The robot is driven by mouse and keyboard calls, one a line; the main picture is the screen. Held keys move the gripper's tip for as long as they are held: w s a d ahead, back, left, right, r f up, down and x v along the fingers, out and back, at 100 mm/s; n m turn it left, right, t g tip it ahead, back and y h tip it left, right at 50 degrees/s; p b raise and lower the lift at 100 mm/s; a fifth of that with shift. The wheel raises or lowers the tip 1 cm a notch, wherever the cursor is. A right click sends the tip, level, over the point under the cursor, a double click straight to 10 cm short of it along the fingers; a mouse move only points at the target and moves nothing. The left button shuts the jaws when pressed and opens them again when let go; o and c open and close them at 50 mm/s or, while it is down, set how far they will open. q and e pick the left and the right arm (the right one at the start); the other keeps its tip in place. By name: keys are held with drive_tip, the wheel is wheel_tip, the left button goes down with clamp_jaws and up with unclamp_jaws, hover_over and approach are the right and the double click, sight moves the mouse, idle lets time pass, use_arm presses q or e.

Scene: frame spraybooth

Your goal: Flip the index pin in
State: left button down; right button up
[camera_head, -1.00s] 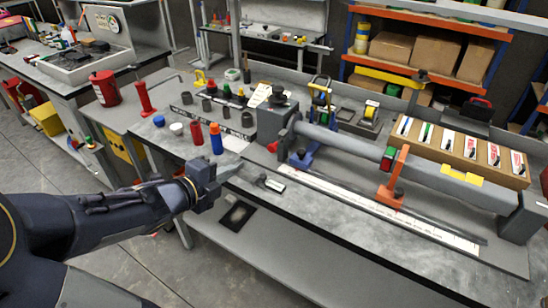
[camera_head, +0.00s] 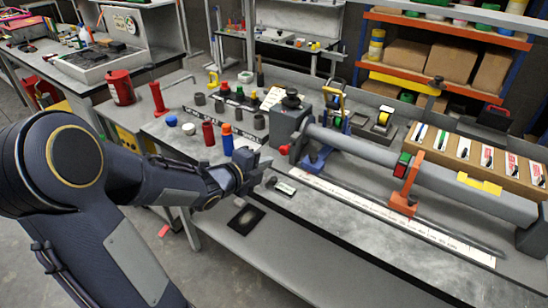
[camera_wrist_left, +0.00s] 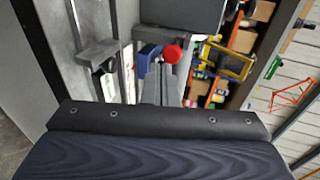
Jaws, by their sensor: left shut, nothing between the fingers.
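A small red knob (camera_head: 284,149), which looks like the index pin's end, sits at the left side of the grey headstock (camera_head: 291,122) on the bench. The knob also shows in the left wrist view (camera_wrist_left: 172,53), beyond the fingertips and slightly right of them. My left gripper (camera_head: 264,161) is shut and empty, a little left of the knob and apart from it as far as I can tell. Its closed fingers (camera_wrist_left: 159,78) point toward the headstock in the left wrist view. I cannot tell which way the pin is turned. My right gripper is in neither view.
A long grey tube (camera_head: 350,147) runs right from the headstock, with an orange clamp (camera_head: 403,190) on it. Red (camera_head: 208,135) and blue-orange (camera_head: 227,139) bottles stand close behind my left wrist. A white scale strip (camera_head: 380,214) lies along the bench front.

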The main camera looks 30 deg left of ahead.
sight(281, 150)
use_arm(q)
drive_tip(key=w, duration=0.2)
drive_tip(key=shift+w+d+p, duration=0.2)
drive_tip(key=shift+w+p, duration=0.1)
drive_tip(key=shift+w, duration=0.05)
drive_tip(key=shift+w+d, duration=0.1)
drive_tip(key=shift+w, duration=0.55)
drive_tip(key=shift+b+x, duration=0.9)
drive_tip(key=shift+x, duration=0.05)
drive_tip(key=shift+r, duration=0.4)
